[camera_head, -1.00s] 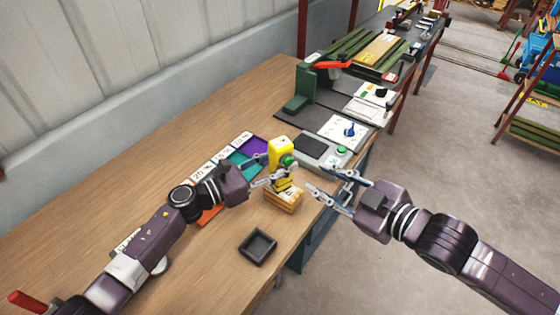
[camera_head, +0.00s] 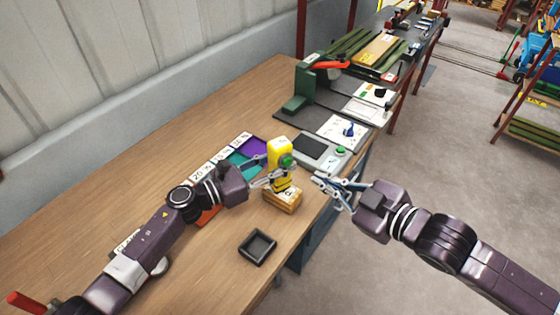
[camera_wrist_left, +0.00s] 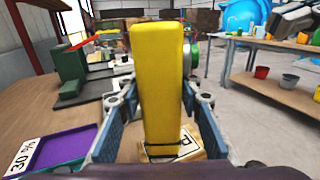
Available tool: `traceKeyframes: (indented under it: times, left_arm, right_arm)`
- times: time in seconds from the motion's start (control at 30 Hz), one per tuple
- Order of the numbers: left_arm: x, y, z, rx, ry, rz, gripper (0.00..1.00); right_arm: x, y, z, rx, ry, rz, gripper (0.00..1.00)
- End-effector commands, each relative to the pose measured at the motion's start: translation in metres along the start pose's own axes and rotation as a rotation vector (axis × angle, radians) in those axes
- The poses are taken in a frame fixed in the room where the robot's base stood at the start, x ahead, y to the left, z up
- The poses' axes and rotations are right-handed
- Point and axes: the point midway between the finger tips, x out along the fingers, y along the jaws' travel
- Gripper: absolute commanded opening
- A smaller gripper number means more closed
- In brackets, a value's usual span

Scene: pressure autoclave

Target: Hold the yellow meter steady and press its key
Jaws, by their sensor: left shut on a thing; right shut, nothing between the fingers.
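The yellow meter (camera_head: 280,158) stands upright above a small wooden block (camera_head: 284,200) on the workbench. A round green part (camera_head: 287,161) shows on its right side. My left gripper (camera_head: 274,176) is shut on the meter, with a finger on each side of it. The meter (camera_wrist_left: 158,85) also fills the middle of the left wrist view, between the blue finger pads. My right gripper (camera_head: 320,180) is shut and empty, to the right of the meter and apart from it. I cannot make out the key from these views.
A dark square tray (camera_head: 257,246) lies on the front of the bench. A grey device with a green button (camera_head: 341,150) and a green press (camera_head: 300,90) stand beyond the meter.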

Motion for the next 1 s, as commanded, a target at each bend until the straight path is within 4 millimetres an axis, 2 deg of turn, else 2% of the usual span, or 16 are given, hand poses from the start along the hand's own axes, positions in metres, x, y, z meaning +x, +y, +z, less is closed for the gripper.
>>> traceKeyframes:
  times: [1.0]
  left_arm:
    - [-0.0002,0.0001,-0.0006,0.0,0.001,0.0,0.01]
  right_arm:
    - [0.0017,-0.0044,-0.0024,0.027,0.015,-0.008,0.0]
